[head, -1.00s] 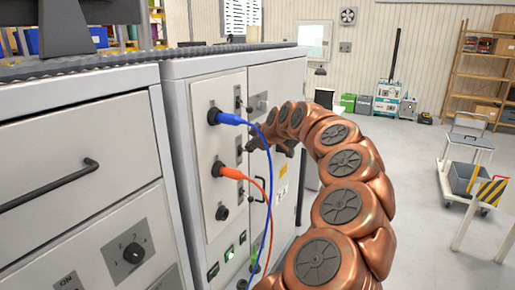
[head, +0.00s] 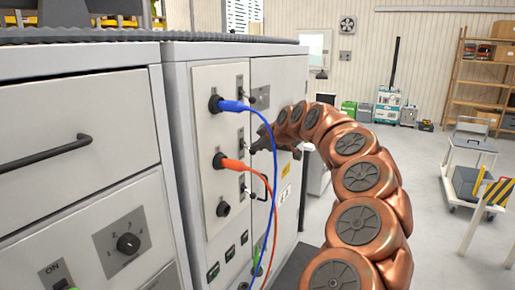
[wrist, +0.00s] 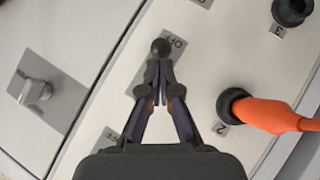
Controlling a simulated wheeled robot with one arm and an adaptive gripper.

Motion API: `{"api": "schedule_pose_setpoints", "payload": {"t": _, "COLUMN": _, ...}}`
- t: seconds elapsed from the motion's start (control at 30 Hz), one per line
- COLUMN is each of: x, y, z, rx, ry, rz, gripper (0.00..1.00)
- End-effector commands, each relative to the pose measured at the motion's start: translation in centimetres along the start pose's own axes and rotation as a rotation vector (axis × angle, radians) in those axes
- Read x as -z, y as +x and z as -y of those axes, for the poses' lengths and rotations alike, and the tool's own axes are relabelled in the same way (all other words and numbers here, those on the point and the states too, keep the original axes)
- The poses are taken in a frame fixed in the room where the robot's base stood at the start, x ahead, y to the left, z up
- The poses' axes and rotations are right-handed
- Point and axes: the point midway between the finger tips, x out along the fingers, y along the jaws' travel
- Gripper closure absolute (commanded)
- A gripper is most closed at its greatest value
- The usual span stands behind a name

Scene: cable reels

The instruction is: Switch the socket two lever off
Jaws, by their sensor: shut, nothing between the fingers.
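The socket two lever (wrist: 160,47) has a dark round knob and shows in the wrist view just beyond my fingertips, beside an OFF label (wrist: 178,42). Its stem is mostly hidden, and I cannot tell whether my fingers touch it. My gripper (wrist: 160,84) is shut and empty. In the head view my gripper (head: 253,148) is at the panel, right of the orange plug, and covers most of that lever. The orange plug (wrist: 268,114) sits in socket two, by the label 2 (wrist: 222,130). It also shows in the head view (head: 230,163).
A blue plug (head: 232,105) sits in the socket above. Its cable hangs in front of my gripper. An empty black socket (head: 223,209) is below the orange plug. Other levers are above and below my gripper. A grey knob (wrist: 36,92) is on the neighbouring panel.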

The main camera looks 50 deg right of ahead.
Motion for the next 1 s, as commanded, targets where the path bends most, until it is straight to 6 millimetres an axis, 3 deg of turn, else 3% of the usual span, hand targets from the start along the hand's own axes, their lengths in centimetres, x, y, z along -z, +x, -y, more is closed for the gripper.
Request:
{"api": "schedule_pose_setpoints", "payload": {"t": 0.5, "x": 1.0, "y": -0.9, "z": -0.9, "rx": 0.0, "ry": 0.001, "rz": 0.0, "gripper": 1.0}}
{"api": "schedule_pose_setpoints", "payload": {"t": 1.0, "x": 0.7, "y": -1.2, "z": -0.6, "rx": 0.0, "ry": 0.0, "rz": -0.001, "gripper": 1.0}}
